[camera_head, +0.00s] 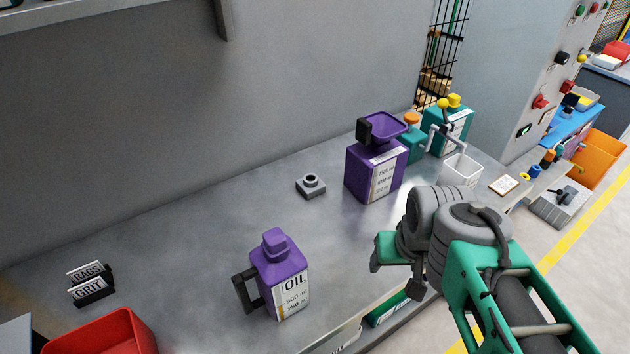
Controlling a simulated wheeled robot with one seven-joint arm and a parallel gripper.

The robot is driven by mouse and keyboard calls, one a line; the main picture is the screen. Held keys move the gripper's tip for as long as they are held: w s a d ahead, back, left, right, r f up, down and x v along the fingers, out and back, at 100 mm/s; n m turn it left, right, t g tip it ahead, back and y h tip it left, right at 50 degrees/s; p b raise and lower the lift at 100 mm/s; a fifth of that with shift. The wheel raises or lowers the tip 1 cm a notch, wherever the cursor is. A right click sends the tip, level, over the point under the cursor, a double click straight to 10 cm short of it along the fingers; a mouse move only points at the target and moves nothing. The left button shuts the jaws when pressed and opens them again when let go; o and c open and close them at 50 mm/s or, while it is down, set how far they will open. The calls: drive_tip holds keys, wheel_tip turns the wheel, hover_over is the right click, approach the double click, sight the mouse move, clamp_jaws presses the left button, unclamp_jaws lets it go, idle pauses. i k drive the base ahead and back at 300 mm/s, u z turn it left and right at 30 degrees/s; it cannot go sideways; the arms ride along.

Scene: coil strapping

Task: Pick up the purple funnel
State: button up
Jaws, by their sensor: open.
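The purple funnel (384,126) has a wide, squarish top and sits on or just behind the top of a purple labelled container (362,173) at the back of the grey bench. A black block-like part shows at the funnel's left side. Its lower end is hidden. My gripper (381,254) is in front of the container and lower in the picture, over the bench's front edge. It points left, is apart from the funnel and appears empty. Its fingers are small and partly hidden by the wrist.
A purple oil jug (279,262) stands front left of the container. A small grey block (311,187) lies left of it. Teal cans (413,144) and a white cup (460,170) crowd its right. A red bin (104,335) is front left. The middle bench is mostly clear.

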sight(378, 128)
drive_tip(key=k, duration=0.5)
drive_tip(key=z, duration=1.8)
drive_tip(key=i, duration=1.55)
drive_tip(key=u, duration=3.3)
drive_tip(key=i, duration=0.5)
